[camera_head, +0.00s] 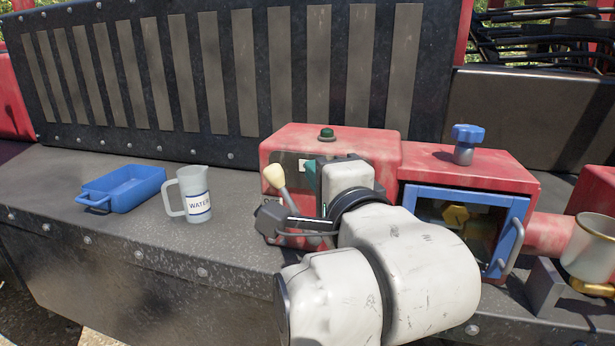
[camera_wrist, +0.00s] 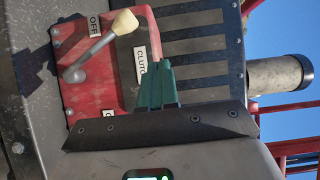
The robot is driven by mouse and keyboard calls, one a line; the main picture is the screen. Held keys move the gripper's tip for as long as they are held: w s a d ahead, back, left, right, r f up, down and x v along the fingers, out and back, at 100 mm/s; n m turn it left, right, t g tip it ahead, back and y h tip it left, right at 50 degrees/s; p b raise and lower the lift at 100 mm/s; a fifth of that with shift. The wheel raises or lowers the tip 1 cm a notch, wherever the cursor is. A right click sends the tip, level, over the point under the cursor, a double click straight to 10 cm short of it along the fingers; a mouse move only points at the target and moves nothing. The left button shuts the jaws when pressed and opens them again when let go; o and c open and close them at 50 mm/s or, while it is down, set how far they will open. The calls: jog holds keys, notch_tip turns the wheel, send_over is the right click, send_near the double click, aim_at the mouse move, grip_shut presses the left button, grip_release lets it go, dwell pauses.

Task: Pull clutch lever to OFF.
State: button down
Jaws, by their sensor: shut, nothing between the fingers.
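The clutch lever (camera_head: 279,190) has a cream knob and a grey shaft, and stands on the front of the red machine box (camera_head: 285,141). In the wrist view the lever (camera_wrist: 98,48) slants up and right from its pivot, its knob near the OFF label (camera_wrist: 93,25). A CLUTCH label (camera_wrist: 141,66) lies right of the lever. Another label at the lower edge is mostly hidden by my gripper. My gripper (camera_wrist: 156,72) has teal fingers, shut and empty, below and right of the knob and apart from the shaft. In the head view my gripper (camera_head: 311,173) is partly hidden by my wrist.
A blue tray (camera_head: 130,187) and a WATER jug (camera_head: 196,205) stand on the grey ledge to the left. Right of the lever are a blue valve knob (camera_head: 467,134), a blue-framed door (camera_head: 517,235) and a metal cup (camera_head: 590,246). A slatted panel stands behind.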

jog(key=shift+s+d+r, duration=0.15)
jog(key=shift+s+r, duration=0.05)
jog(key=shift+s, duration=0.55)
jog(key=shift+s+d+r, duration=0.1)
jog(key=shift+s+r, duration=0.1)
jog(key=shift+s, duration=0.5)
jog(key=shift+f, duration=0.1)
